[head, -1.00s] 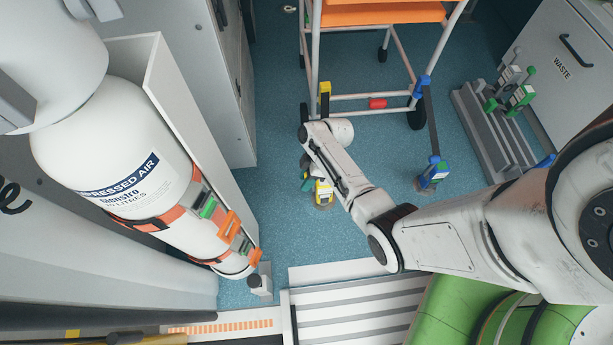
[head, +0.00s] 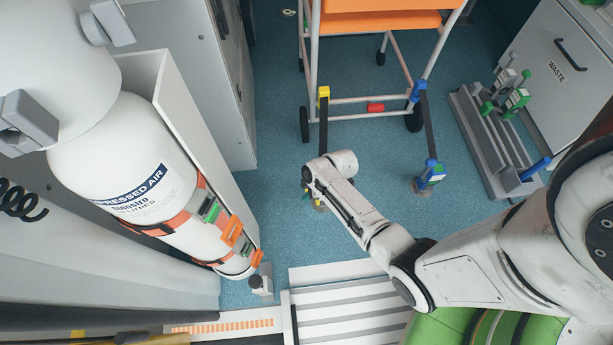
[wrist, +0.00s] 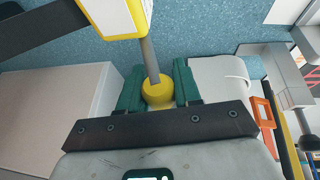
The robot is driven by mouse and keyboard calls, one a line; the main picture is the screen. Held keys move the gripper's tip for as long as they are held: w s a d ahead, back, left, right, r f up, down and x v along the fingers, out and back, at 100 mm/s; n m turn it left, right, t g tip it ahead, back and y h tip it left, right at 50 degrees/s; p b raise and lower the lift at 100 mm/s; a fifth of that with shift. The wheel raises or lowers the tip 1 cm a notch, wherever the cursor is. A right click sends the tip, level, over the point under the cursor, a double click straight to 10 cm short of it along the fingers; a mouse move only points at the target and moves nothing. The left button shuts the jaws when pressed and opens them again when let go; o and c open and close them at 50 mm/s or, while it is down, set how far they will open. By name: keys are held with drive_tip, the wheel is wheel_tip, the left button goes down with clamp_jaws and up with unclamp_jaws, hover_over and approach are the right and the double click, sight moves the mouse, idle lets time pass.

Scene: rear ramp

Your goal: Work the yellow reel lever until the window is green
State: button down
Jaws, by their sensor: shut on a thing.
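In the wrist view, my gripper (wrist: 158,90) has its green fingers shut on the yellow knob (wrist: 157,92) at the end of the grey lever (wrist: 149,60). The lever runs up to the yellow and white reel (wrist: 118,16), cut off by the picture's top. No status window shows on the part of the reel in view, so its colour cannot be told. In the head view, my forearm and wrist hide most of the gripper and the yellow reel. A dark strap (head: 323,132) runs from there up to a yellow hook (head: 323,94) at the chair.
An orange-seated wheeled chair (head: 380,22) stands at the top. A blue reel (head: 431,175) with its strap stands to the right. A grey rack (head: 497,140) with green and grey reels is farther right. A compressed air cylinder (head: 125,155) fills the left. Blue floor lies open between.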

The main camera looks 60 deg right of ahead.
drive_tip(key=shift+s+a+f+n+t+h, duration=0.15)
drive_tip(key=shift+s+a+f+t+h, duration=0.3)
drive_tip(key=shift+a, duration=0.2)
drive_tip(key=shift+s+a+f+n+t+h, duration=0.15)
drive_tip(key=shift+s+a+f+t+h, duration=0.25)
drive_tip(key=shift+s+a+h, duration=0.2)
drive_tip(key=c, duration=0.8)
unclamp_jaws()
drive_tip(key=shift+c, duration=0.2)
drive_tip(key=p+v, duration=0.5)
drive_tip(key=v, duration=0.6)
drive_tip(key=shift+p, duration=0.4)
drive_tip(key=shift+w+d, duration=0.1)
drive_tip(key=shift+w, duration=0.1)
